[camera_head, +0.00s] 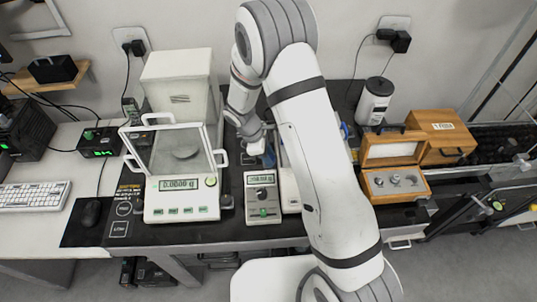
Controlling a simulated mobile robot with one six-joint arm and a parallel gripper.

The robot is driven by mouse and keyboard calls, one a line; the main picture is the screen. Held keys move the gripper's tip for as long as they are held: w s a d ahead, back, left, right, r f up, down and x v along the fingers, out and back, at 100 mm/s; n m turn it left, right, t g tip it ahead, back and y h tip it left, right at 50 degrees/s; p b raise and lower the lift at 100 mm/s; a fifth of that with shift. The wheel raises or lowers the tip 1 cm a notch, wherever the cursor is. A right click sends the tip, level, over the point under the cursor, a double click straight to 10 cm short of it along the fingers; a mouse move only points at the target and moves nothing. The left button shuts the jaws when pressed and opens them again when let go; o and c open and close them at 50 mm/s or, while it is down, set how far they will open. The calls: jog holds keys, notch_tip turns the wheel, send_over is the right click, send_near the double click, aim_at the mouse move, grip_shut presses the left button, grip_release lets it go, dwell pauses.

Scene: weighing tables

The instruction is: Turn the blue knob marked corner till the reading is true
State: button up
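My gripper (264,152) points down over the back of a small grey-green instrument (263,215), with my own arm crossing in front of the area to its right. Whether the fingers are open or shut is too small to tell. A dark blue patch shows by the fingertips; I cannot tell if it is a knob or part of my gripper. A small blue spot (345,130) shows just right of my arm. No corner marking is legible. The instrument has a lit display (261,179) with digits too small to read surely, and a green button below.
A glass-fronted balance (182,214) reading about 0.0000 g stands left of the instrument on the dark table. An open wooden weight box (395,198) and a white cylindrical device (374,103) are at right. A keyboard (34,196) and mouse (91,213) lie far left.

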jog(key=shift+c, duration=0.8)
jog(key=shift+f+n+t+b, duration=0.2)
jog(key=shift+n+t+b, duration=0.3)
jog(key=shift+n+b, duration=0.5)
jog(key=n, duration=0.1)
jog(key=n+t, duration=0.1)
jog(key=shift+s+r+n, duration=0.1)
jog(key=shift+r+n, duration=0.15)
jog(key=shift+n, duration=0.15)
jog(key=o, duration=0.7)
jog(key=b+v, duration=0.1)
jog(key=v, duration=0.6)
jog(key=shift+r, duration=0.4)
jog(key=shift+a, duration=0.1)
